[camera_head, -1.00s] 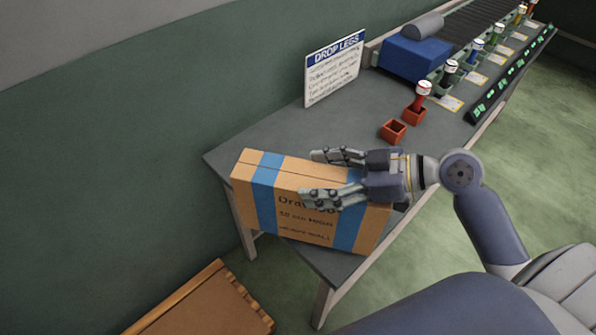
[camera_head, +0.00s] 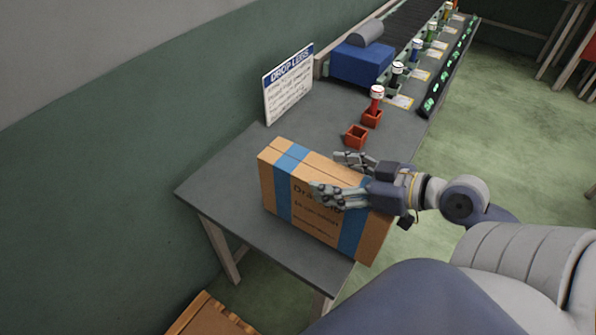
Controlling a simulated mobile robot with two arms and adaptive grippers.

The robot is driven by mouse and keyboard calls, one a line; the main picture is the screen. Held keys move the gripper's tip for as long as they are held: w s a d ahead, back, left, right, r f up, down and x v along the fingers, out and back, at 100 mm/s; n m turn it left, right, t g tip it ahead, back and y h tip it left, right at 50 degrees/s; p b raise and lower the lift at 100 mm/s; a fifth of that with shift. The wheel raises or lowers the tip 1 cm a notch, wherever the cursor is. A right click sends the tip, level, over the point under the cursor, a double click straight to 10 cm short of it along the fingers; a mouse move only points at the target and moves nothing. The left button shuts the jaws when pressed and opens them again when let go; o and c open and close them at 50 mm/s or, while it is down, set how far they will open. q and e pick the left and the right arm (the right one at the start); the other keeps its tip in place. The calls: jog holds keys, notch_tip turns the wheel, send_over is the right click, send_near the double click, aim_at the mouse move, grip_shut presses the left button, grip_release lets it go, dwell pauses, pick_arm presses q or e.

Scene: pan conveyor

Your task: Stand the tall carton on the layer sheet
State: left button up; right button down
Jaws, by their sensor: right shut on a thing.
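The tall carton (camera_head: 305,210) is brown with blue bands and dark print. It is upright at the grey table's near edge, partly past that edge in the picture; I cannot tell whether its base touches the table. My right gripper (camera_head: 333,175) is shut on the carton's top edge, one finger on the near face and the other behind. A brown wooden piece (camera_head: 212,318), cut off by the bottom edge, lies low at the lower left; I cannot tell whether it bears the layer sheet. My left gripper is not in view.
The grey table (camera_head: 225,185) has free room left of the carton. A "DROP LEGS" sign (camera_head: 288,85), a blue block (camera_head: 362,65) and small red boxes (camera_head: 356,137) stand farther back. Several stamps line the conveyor (camera_head: 405,20). A green wall (camera_head: 90,160) runs along the left.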

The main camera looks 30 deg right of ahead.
aim_at(301, 147)
jog(key=w+d+f+p, duration=0.1)
jog(key=w+f, duration=0.1)
jog(key=w, duration=0.5)
jog(key=w+d+f+p, duration=0.1)
jog(key=w+f+p, duration=0.1)
jog(key=w, duration=0.6)
jog(key=shift+d+f, duration=0.15)
jog(key=shift+f, duration=0.35)
jog(key=shift+c, duration=1.7)
grip_release()
jog(key=shift+f, duration=0.15)
